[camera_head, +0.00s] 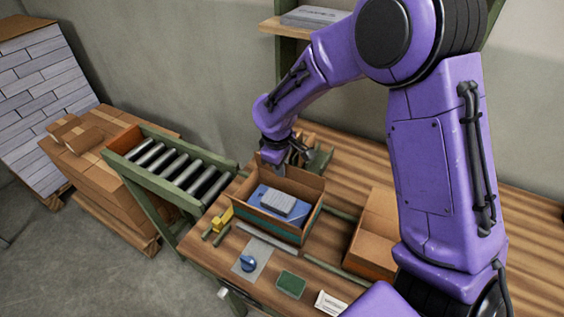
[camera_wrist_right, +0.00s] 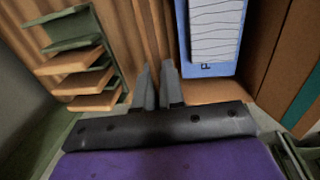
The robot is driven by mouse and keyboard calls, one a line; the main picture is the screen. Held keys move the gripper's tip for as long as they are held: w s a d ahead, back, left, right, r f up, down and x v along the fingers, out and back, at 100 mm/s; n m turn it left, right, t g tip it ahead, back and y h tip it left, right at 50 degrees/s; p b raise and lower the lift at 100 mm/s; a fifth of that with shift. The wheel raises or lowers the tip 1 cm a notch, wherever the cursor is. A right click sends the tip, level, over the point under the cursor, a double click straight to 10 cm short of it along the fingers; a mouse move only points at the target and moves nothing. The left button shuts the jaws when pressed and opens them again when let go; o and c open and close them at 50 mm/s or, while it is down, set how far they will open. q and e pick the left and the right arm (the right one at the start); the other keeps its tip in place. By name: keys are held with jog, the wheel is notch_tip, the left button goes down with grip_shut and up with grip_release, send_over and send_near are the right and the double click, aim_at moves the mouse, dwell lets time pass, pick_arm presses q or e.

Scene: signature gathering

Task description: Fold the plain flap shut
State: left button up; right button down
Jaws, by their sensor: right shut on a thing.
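An open cardboard box (camera_head: 268,233) with a teal band stands on the wooden bench. Inside lies a blue folder or sheet (camera_head: 249,199) with a pale grey block (camera_head: 278,203) on it. My right gripper (camera_head: 270,167) is at the box's far wall, pointing down. In the right wrist view its fingers (camera_wrist_right: 157,75) are closed together on a thin brown cardboard panel (camera_wrist_right: 155,30), seemingly the far flap. The blue sheet (camera_wrist_right: 208,69) and block (camera_wrist_right: 216,28) show beside it. Whether this flap is plain cannot be told. My left gripper is out of view.
A roller conveyor (camera_head: 178,168) adjoins the bench at left. A yellow tool (camera_head: 222,219), blue object (camera_head: 248,264) and green pad (camera_head: 291,285) lie in front. A green rack (camera_wrist_right: 83,60) with wooden slats stands close to the gripper.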

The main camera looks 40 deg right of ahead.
jog(key=shift+a+h, duration=0.1)
jog(key=shift+h, duration=0.2)
